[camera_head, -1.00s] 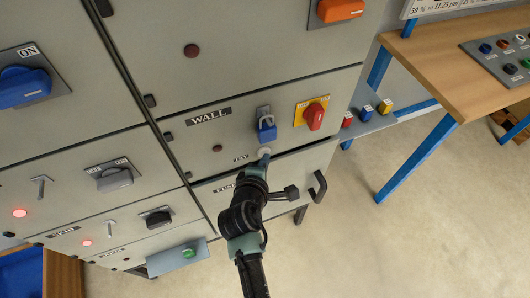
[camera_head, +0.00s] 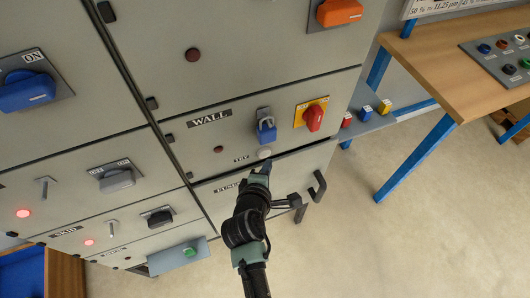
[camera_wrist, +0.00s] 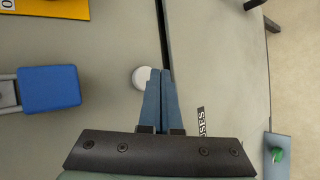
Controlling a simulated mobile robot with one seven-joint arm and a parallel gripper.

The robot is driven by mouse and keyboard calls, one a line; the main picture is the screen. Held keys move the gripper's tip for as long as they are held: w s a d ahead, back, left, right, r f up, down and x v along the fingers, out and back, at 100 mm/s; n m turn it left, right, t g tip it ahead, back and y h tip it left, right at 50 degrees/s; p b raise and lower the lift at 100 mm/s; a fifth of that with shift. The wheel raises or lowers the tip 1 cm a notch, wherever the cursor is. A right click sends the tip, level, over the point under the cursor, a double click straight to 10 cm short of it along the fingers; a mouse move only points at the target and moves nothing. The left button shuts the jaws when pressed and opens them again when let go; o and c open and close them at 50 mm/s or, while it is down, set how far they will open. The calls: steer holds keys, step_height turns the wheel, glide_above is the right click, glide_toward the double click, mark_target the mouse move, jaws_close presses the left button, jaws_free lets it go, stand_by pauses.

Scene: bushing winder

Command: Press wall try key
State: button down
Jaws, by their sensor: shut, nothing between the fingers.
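The wall try key is a round white button (camera_head: 264,153) beside a small label reading TRY, low on the WALL panel (camera_head: 235,105). It also shows in the wrist view (camera_wrist: 142,77), partly covered on its right by a fingertip. My gripper (camera_head: 266,165) is shut and empty, with its blue fingertips (camera_wrist: 160,74) just below the button in the head view. In the wrist view the tips overlap the button's right edge. I cannot tell whether they touch it.
A blue padlock (camera_head: 266,131) hangs just above the button. A red rotary switch (camera_head: 314,117) on a yellow plate is to the right. The drawer below has a black handle (camera_head: 318,186). A wooden table (camera_head: 450,70) stands at the right.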

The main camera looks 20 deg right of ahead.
steer(key=s+p, duration=0.2)
steer(key=s, duration=0.3)
steer(key=shift+d, duration=0.1)
stand_by(0.8)
